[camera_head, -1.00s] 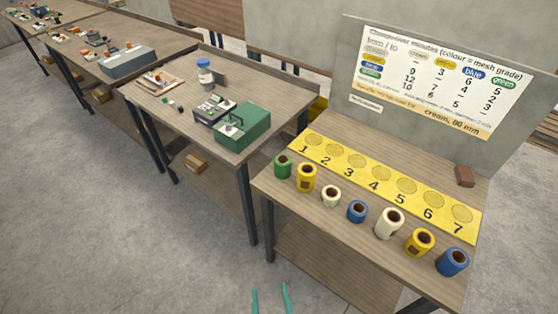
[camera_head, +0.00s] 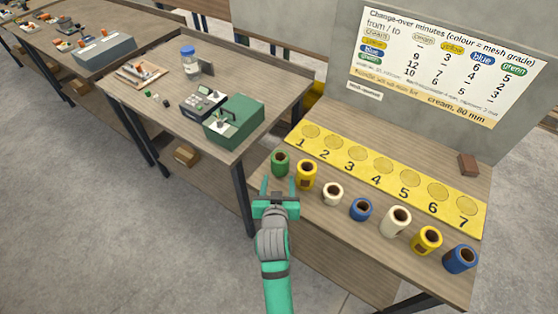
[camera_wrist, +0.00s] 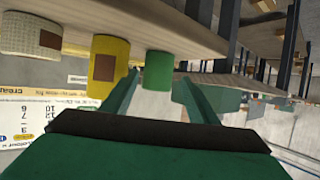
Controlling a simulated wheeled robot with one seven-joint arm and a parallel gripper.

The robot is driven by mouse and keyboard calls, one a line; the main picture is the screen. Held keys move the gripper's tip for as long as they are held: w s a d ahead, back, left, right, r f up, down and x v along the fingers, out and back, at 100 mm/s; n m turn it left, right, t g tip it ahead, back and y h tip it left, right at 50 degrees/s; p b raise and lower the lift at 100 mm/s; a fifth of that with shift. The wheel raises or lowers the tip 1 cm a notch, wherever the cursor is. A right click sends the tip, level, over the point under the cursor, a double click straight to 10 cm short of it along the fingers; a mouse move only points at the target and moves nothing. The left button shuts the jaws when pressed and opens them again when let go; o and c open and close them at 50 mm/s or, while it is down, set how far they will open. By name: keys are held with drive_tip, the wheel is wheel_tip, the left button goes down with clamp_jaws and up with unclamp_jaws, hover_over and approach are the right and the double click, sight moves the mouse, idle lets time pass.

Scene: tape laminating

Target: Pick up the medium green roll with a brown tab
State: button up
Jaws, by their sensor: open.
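The green roll (camera_head: 280,163) stands upright at the left end of a row of rolls on the right-hand table, near its front edge. My gripper (camera_head: 278,185) is open and empty just in front of it, low over the table edge. In the upside-down wrist view the green roll (camera_wrist: 158,72) shows between the two open fingers (camera_wrist: 158,82), ahead of them or near their tips; I cannot tell contact. I cannot make out a brown tab on the side of the roll that shows.
A yellow roll (camera_head: 306,174) with a brown tab stands close to the right of the green roll. Cream, blue and yellow rolls continue rightward. Behind them lies a yellow numbered strip (camera_head: 384,180). A brown block (camera_head: 468,165) sits at the back right. A neighbouring table (camera_head: 150,110) stands left.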

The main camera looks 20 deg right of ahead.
sight(280, 165)
drive_tip(key=x, duration=1)
drive_tip(key=shift+w+d+r, duration=0.1)
drive_tip(key=shift+w+d, duration=0.05)
drive_tip(key=shift+w, duration=0.05)
drive_tip(key=c, duration=0.7)
